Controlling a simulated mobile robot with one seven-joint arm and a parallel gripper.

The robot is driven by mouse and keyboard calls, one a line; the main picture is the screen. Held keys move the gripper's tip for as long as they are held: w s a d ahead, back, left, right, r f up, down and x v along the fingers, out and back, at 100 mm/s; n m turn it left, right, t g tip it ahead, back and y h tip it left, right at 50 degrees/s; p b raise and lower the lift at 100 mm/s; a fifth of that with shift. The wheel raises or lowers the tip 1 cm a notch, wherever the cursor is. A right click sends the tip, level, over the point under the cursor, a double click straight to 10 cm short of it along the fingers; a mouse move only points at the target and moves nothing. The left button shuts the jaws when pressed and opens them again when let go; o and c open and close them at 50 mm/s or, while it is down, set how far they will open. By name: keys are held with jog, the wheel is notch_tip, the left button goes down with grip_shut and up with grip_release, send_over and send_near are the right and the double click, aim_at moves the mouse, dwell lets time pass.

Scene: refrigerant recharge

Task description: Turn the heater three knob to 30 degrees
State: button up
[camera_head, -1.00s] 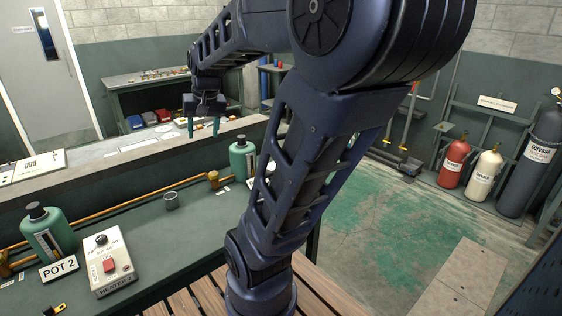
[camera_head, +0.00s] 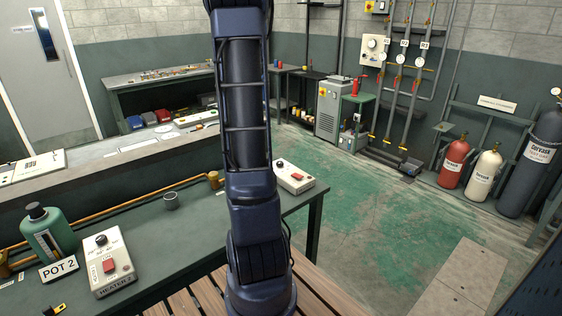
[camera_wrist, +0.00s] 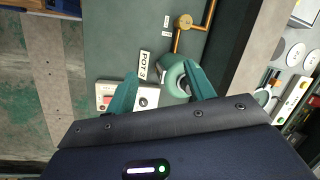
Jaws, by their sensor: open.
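The heater three box (camera_head: 294,177), white with a red switch, stands at the right end of the green bench. Its knob (camera_head: 280,163) is at the box's far left end. In the wrist view the box (camera_wrist: 104,88) is partly behind my left finger, and its dark-centred knob (camera_wrist: 143,102) shows between the fingers. My gripper (camera_wrist: 160,69) is open and empty above the bench, apart from the knob as far as I can tell. It is out of the head view. The knob's angle is too small to read.
The green pot 3 (camera_wrist: 172,78) stands beside the knob, partly behind my right finger. The POT 3 label (camera_wrist: 143,67) lies close by. Pot 2 (camera_head: 46,232) and another heater box (camera_head: 110,262) are at the bench's left. A copper pipe (camera_head: 130,205) runs along the back.

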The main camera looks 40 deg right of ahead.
jog(key=w+d+f+m+y, duration=0.1)
jog(key=d+f+m, duration=0.1)
jog(key=d+f, duration=0.35)
jog(key=w+d+f+m, duration=0.1)
jog(key=d+f+m, duration=0.15)
jog(key=d, duration=0.55)
jog(key=m, duration=0.3)
send_near(280, 162)
jog(key=x, duration=0.8)
jog(key=shift+a+f, duration=0.1)
jog(key=shift+f, duration=0.15)
jog(key=c, duration=1)
